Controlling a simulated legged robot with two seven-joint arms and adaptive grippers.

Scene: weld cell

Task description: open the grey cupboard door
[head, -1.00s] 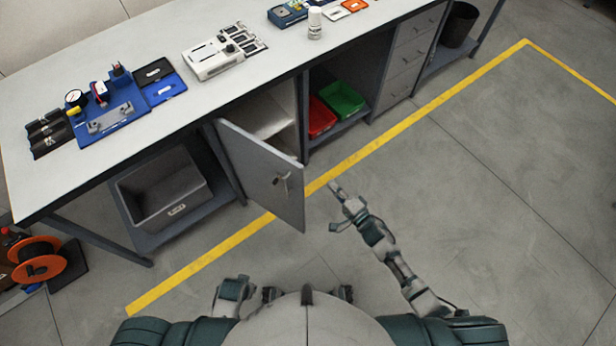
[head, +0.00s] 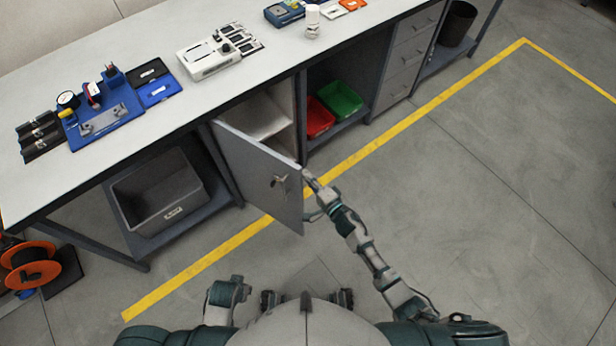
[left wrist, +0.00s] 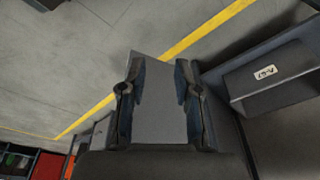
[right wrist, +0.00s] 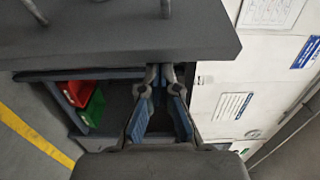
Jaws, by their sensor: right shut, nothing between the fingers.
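The grey cupboard door (head: 255,175) stands ajar under the bench, its hinged side at the left and its free edge toward me. A small handle (head: 281,182) is on its outer face. My right gripper (head: 309,178) is at the door's free edge, just right of the handle; I cannot tell if it touches the door. In the right wrist view its fingers (right wrist: 160,72) meet at the tips with nothing between. My left gripper (left wrist: 160,75) shows open in the left wrist view, with a grey panel beyond its fingers. The cupboard's inside (head: 262,118) is partly visible.
A grey bin (head: 160,195) sits on the shelf left of the door. Red (head: 318,117) and green (head: 340,99) bins stand in the bay to the right. Tools and fixtures lie on the bench top (head: 150,120). The floor (head: 470,200) to the right is clear.

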